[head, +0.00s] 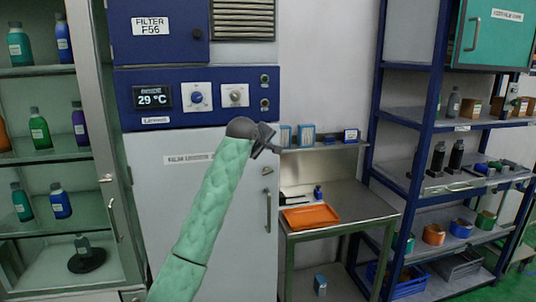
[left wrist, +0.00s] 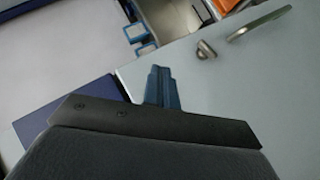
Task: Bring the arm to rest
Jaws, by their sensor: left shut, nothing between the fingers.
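My left arm wears a pale green quilted sleeve (head: 212,205) and reaches up from the bottom of the head view. My left gripper (head: 268,148) is at its dark grey end, raised in front of the white cabinet door. In the left wrist view my left gripper (left wrist: 160,82) shows blue fingers together, shut and empty. It touches nothing that I can see. My right arm and gripper are not in view.
The cabinet (head: 147,190) with a blue control panel (head: 215,93) stands behind the arm. A steel table (head: 350,207) with an orange tray (head: 310,217) is to the right. Glass shelves (head: 60,155) with bottles stand left, a blue rack (head: 425,130) far right.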

